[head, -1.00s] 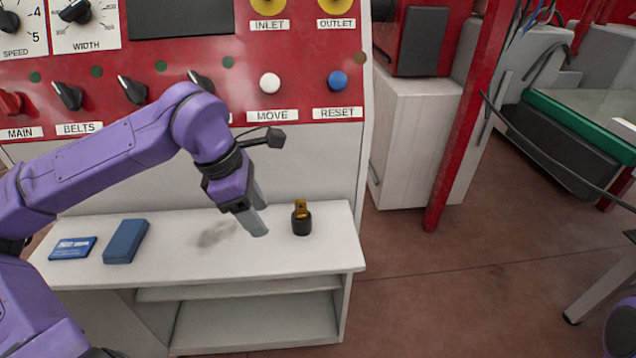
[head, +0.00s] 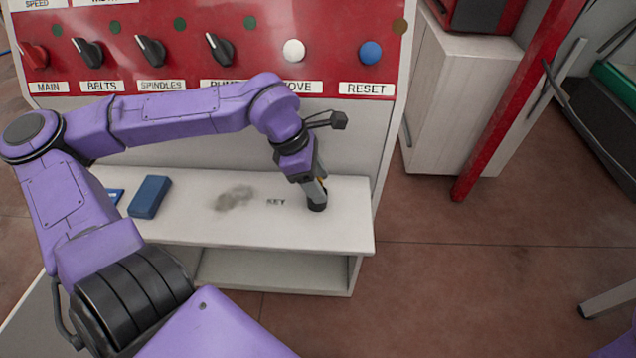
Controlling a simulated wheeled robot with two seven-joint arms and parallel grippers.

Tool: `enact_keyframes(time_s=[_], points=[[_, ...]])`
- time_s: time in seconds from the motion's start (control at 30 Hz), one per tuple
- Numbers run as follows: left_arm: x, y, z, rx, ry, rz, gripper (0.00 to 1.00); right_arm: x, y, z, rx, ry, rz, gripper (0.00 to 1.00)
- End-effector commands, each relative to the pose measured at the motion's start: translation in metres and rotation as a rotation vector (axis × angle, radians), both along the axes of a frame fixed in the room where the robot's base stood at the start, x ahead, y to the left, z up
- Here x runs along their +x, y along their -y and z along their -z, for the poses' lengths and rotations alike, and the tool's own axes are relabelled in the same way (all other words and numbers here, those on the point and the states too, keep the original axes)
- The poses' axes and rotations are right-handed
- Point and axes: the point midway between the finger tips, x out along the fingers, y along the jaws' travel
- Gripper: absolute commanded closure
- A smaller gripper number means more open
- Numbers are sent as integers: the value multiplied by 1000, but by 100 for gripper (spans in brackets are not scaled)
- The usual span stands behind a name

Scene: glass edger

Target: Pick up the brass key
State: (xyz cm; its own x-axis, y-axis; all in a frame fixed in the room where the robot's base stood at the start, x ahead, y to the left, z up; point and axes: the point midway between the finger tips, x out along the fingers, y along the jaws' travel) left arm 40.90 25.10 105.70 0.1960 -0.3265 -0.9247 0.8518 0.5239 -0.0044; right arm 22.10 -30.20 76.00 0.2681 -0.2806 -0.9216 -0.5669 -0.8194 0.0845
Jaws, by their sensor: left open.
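The brass key stands in a small dark round holder (head: 317,206) near the right end of the white shelf (head: 270,232). Only a sliver of the key (head: 323,182) shows; my gripper hides most of it. My left gripper (head: 314,192) points down at the key, its fingers right at it and just above the holder. The jaws are open; whether the fingers touch the key I cannot tell. My right gripper is out of view.
A blue block (head: 150,196) lies on the shelf's left part, with a blue card (head: 115,195) partly hidden beside it. The red control panel (head: 330,62) with knobs and buttons rises behind. The shelf's middle is clear, with a grey smudge and "KEY" lettering.

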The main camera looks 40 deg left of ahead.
Motion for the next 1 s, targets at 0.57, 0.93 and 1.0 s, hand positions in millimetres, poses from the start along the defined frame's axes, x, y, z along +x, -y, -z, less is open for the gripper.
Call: enact_keyframes(time_s=[0.57, 0.93, 1.0], points=[[1, 1, 2, 0, 2, 1, 100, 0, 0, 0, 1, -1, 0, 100], [2, 1, -24, 2, 7, 1, 100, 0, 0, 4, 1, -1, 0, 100], [-3, 6, -35, 1, 8, 5, 100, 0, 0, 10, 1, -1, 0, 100]])
